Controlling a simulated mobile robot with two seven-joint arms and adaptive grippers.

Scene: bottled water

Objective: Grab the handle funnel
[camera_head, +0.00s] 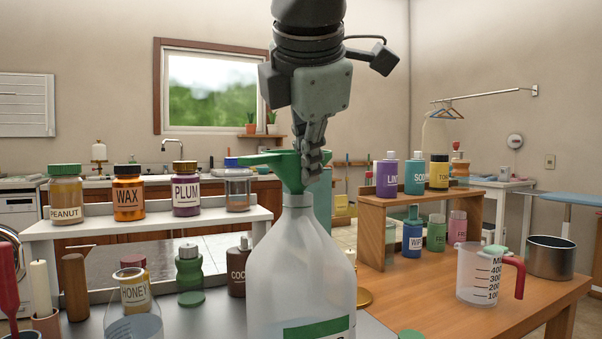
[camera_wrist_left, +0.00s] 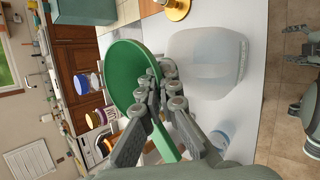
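The green funnel (camera_head: 287,172) shows over the mouth of a large clear jug (camera_head: 300,265) in the head view. How deep its spout sits is hidden. In the left wrist view the funnel (camera_wrist_left: 122,80) is a wide green disc, its handle (camera_wrist_left: 167,142) running back between my fingers. My left gripper (camera_head: 311,165) points down at the funnel. In the wrist view its fingertips (camera_wrist_left: 160,92) are close together on both sides of the handle by the rim, and look closed on it. A grey jointed part of mine, likely my right gripper (camera_wrist_left: 303,58), shows at the wrist view's right edge.
A white shelf (camera_head: 120,222) with labelled jars stands left of the jug. A wooden rack (camera_head: 372,225) with several bottles stands to its right. A measuring cup (camera_head: 480,275) and a metal pot (camera_head: 550,257) stand on the wooden table at right. Bottles crowd the jug's left side.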

